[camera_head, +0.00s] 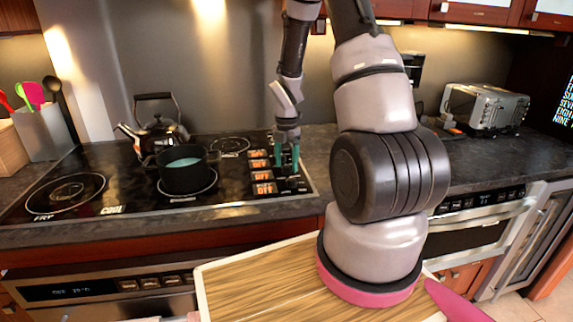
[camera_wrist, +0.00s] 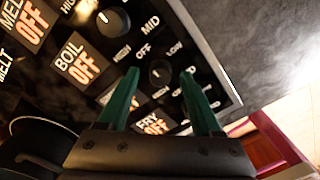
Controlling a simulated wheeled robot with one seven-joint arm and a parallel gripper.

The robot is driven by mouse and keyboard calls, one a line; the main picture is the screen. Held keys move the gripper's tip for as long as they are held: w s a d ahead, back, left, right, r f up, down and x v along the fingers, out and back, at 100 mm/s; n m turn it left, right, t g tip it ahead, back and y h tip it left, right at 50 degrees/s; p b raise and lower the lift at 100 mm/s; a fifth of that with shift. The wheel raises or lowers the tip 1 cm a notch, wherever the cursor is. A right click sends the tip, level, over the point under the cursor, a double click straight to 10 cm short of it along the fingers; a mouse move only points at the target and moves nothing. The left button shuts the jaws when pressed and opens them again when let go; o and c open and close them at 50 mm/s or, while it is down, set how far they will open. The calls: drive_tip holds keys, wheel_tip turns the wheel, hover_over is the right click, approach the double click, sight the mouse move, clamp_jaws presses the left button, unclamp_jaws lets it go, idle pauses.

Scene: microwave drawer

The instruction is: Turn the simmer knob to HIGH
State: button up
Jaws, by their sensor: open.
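My gripper (camera_head: 287,160) points down over the control panel at the right end of the black cooktop. In the wrist view my gripper (camera_wrist: 159,74) has two green fingers spread apart, with nothing held. A round black knob (camera_wrist: 160,72) with a white mark shows between the fingertips, ringed by labels including OFF, LOW and HIGH. I cannot tell whether the fingers touch it. Its name display is mostly hidden behind the left finger. The neighbouring displays, BOIL (camera_wrist: 80,65) and FRY (camera_wrist: 155,124), read OFF. Another knob (camera_wrist: 112,20) sits above left.
A dark pot (camera_head: 183,175) stands on a burner left of the panel, with a kettle (camera_head: 157,130) behind it. A wooden board (camera_head: 255,285) lies in front of the counter. A toaster (camera_head: 485,108) stands at the right.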

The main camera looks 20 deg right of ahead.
drive_tip(key=shift+f, duration=0.4)
clamp_jaws()
